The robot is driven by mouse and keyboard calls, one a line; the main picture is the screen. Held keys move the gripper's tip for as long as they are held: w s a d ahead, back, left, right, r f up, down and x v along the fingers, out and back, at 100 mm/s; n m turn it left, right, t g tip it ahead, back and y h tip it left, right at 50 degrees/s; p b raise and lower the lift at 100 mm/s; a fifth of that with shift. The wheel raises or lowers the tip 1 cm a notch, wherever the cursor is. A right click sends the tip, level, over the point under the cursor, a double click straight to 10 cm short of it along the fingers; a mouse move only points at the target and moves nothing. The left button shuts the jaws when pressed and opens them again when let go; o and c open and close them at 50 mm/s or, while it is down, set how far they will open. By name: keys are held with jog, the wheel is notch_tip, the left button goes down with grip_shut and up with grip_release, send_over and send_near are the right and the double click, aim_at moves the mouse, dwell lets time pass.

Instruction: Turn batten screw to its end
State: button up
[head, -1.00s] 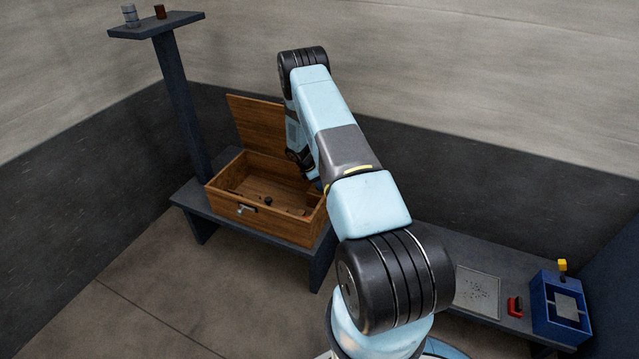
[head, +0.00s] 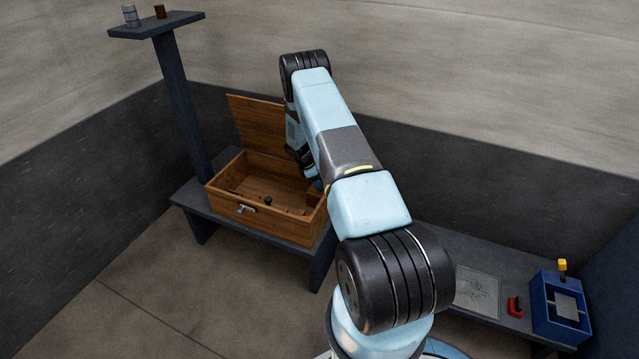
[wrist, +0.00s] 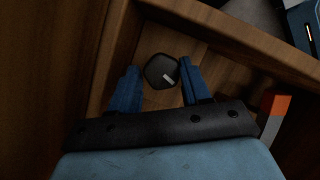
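A dark faceted knob with a pale mark on its top (wrist: 161,71), which appears to be the batten screw, stands in a corner of the wooden chest (head: 284,230). In the wrist view my gripper (wrist: 159,68) has its two blue fingers apart, one on each side of the knob. Gaps show between the knob and both fingertips, so I see no grip on it. In the head view my arm reaches into the right rear of the open chest and hides the gripper's fingers and this knob.
Another dark knob (head: 267,201) and small parts sit on the chest floor. A latch (head: 245,208) is on its front. The raised lid (head: 256,123) stands behind. An orange-and-grey piece (wrist: 273,118) is right of my gripper. A blue box (head: 560,310) stands far right.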

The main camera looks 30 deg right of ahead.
jog(key=shift+o, duration=0.6)
jog(key=v, duration=1.3)
jog(key=shift+r, duration=0.3)
jog(key=shift+w+a, duration=0.1)
jog(key=shift+a, duration=0.05)
